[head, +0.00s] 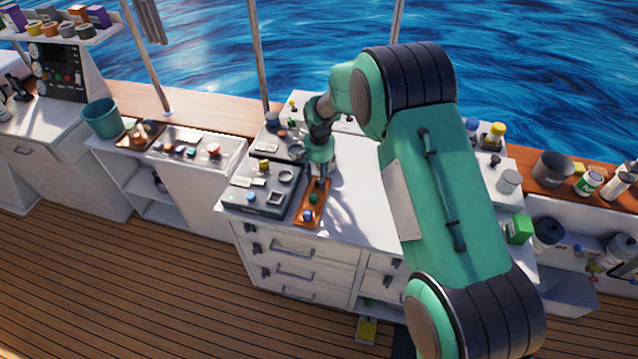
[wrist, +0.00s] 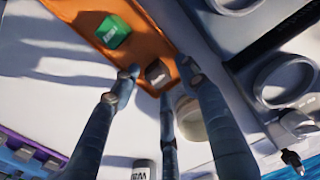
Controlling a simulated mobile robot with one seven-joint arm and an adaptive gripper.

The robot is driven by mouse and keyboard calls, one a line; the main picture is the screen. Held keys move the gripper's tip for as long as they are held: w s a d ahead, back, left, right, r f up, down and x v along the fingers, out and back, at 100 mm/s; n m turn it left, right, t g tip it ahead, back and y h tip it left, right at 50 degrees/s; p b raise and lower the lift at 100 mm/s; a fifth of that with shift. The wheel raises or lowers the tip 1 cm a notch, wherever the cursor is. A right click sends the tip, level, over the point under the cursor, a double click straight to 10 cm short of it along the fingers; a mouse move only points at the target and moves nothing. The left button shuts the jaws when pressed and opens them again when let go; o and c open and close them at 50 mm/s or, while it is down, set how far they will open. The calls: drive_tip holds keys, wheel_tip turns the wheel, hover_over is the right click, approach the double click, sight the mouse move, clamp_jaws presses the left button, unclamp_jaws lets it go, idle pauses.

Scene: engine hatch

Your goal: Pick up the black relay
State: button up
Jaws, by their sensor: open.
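A small dark block, which looks like the black relay (wrist: 158,74), lies at the near end of an orange tray (wrist: 88,8) in the wrist view. A green block (wrist: 113,32) lies farther along the same tray. My gripper (wrist: 160,78) is open, with its fingertips spread around the dark block; I cannot tell whether they touch it. In the head view my gripper (head: 321,181) points down over the far end of the orange tray (head: 304,222) on the white counter. There the fingers hide or blend with the dark block.
A dark panel with rings (head: 245,207) stands close left of the tray. A pale round object (wrist: 190,119) is partly hidden behind my fingers in the wrist view. The white counter (head: 352,205) right of the tray is mostly clear. A blue block (head: 308,215) sits on the tray's near end.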

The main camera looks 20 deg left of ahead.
idle(0.5)
drive_tip(key=c, duration=1.1)
drive_tip(key=shift+o, duration=0.2)
drive_tip(key=shift+r, duration=0.1)
drive_tip(key=shift+r, duration=0.75)
wheel_tip(320, 180, up, 2)
drive_tip(key=shift+s, duration=0.15)
drive_tip(key=s+d, duration=0.2)
drive_tip(key=s, duration=0.2)
drive_tip(key=s+d+r, duration=0.1)
drive_tip(key=s+d, duration=0.2)
drive_tip(key=s, duration=0.2)
drive_tip(key=s+d+p, duration=0.1)
drive_tip(key=s+d, duration=0.1)
drive_tip(key=s, duration=0.2)
drive_tip(key=shift+s+d+r, duration=0.15)
drive_tip(key=shift+s+d, duration=0.2)
drive_tip(key=shift+d, duration=0.05)
